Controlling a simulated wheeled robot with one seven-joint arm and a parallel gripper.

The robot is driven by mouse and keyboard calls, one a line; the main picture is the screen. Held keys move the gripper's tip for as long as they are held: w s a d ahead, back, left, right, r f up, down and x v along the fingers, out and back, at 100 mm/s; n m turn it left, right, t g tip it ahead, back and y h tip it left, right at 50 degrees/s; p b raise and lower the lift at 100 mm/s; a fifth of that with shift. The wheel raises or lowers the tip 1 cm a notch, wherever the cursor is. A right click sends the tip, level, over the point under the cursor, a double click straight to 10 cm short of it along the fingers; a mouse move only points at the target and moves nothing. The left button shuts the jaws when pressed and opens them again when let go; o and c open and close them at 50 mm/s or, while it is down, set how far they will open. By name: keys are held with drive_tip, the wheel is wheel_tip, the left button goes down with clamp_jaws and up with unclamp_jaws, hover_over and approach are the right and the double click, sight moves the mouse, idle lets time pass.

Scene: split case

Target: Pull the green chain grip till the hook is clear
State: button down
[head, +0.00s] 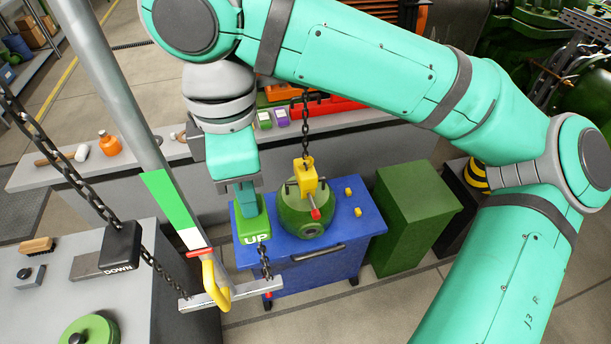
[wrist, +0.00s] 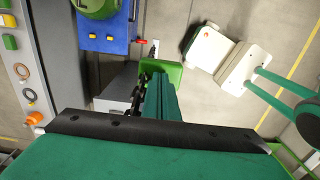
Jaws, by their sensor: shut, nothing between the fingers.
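The green chain grip, marked UP (head: 252,228), hangs on a dark chain right of the grey post. It also shows in the wrist view (wrist: 160,68). My gripper (head: 246,198) points down at the grip's top, its fingers overlapping it in the picture. The fingers are shut with nothing held; whether they touch the grip I cannot tell. The yellow hook block (head: 304,178) hangs on its own chain in front of the round green case (head: 297,215) on the blue cart (head: 340,240). The hook's tip is hard to make out against the case.
A black grip marked DOWN (head: 118,248) hangs to the left. The grey post (head: 130,100) with green, white and red bands and a yellow curved piece (head: 215,283) stands close to my gripper. A green box (head: 415,210) stands right of the cart. A grey bench (head: 85,172) lies behind.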

sight(253, 224)
wheel_tip(253, 224, down, 10)
drive_tip(key=shift+r, duration=0.1)
idle(2.1)
drive_tip(key=shift+w+r, duration=0.15)
drive_tip(key=shift+r, duration=5.05)
wheel_tip(253, 224, up, 7)
